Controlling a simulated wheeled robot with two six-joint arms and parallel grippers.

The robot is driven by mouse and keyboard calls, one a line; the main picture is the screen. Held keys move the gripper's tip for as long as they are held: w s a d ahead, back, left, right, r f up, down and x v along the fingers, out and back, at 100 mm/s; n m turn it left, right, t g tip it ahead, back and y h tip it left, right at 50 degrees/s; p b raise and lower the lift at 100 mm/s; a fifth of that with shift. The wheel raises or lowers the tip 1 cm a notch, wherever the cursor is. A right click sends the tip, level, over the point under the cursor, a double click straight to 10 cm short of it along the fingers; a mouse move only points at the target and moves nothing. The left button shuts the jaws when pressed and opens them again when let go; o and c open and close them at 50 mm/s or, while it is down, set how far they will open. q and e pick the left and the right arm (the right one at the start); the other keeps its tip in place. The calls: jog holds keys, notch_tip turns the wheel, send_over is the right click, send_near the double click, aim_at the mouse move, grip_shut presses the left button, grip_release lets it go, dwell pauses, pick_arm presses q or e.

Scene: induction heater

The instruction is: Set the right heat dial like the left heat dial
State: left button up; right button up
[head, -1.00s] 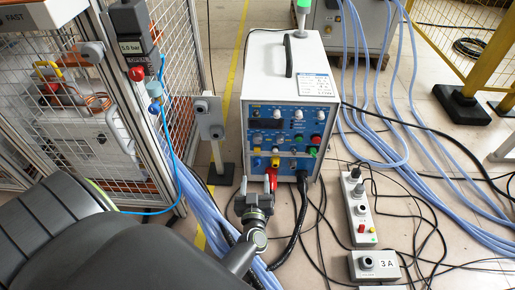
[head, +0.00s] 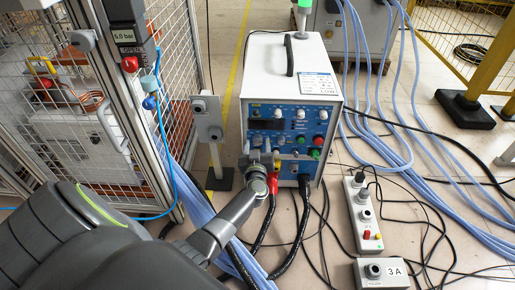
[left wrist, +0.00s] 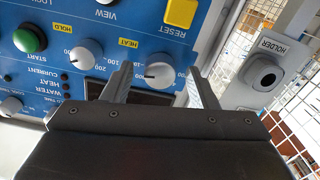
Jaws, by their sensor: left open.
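The white heater unit (head: 290,70) stands upright with its blue control panel (head: 272,124) facing me. In the head view, my left gripper (head: 260,158) is at the panel's lower left. In the left wrist view the panel appears upside down. There, my open left gripper (left wrist: 161,80) has one finger on each side of a white dial (left wrist: 160,75), near a yellow HEAT label. Contact is not clear. A second white dial (left wrist: 87,52) sits to its left, outside the fingers, near the HOLD label. The head view is too small for dial settings.
A mesh cage (head: 175,75) stands left.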

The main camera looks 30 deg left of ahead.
pick_arm(q)
jog(key=shift+c, duration=0.3)
jog(key=c, duration=0.9)
